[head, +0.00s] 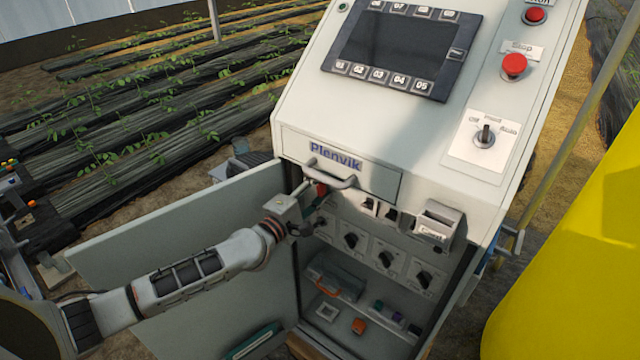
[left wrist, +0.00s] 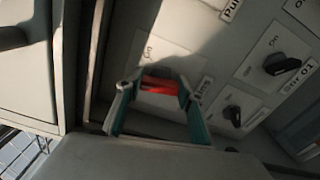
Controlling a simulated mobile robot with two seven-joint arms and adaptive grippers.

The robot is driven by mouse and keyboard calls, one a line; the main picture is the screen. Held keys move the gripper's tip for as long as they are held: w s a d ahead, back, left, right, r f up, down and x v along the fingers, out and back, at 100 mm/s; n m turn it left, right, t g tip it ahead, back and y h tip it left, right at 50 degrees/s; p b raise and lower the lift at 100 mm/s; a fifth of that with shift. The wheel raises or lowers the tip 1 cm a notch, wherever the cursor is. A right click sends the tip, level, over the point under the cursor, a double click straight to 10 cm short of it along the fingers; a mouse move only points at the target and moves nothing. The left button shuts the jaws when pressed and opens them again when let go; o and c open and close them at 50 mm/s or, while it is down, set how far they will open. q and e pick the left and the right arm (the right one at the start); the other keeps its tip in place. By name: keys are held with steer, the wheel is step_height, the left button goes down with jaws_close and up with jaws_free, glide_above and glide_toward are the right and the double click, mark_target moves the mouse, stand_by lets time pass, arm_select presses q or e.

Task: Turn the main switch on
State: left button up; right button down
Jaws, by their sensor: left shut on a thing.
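The grey control cabinet (head: 400,130) stands open, with a row of switches inside its lower compartment. The red handle of the main switch (head: 321,189) shows at the compartment's upper left, partly covered by my gripper. My left gripper (head: 311,196) reaches in past the open door and is shut on this handle. In the left wrist view, the red handle (left wrist: 160,85) lies crosswise between the two fingertips, in front of a pale label plate (left wrist: 165,52). An "On" mark shows on the plate; the handle's exact setting is hard to tell. My right gripper is not in view.
The open door (head: 180,230) stands left of the compartment. Black rotary switches (head: 350,240) sit right of and below my gripper. A drawer handle (head: 330,175) juts out just above. A yellow tank (head: 570,260) stands at the right.

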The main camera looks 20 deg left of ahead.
arm_select(q)
steer(key=m, duration=0.5)
steer(key=shift+m, duration=0.3)
steer(key=m, duration=0.5)
steer(key=shift+f, duration=0.1)
steer(key=shift+m, duration=0.3)
steer(key=o, duration=1.1)
steer(key=v, duration=1.2)
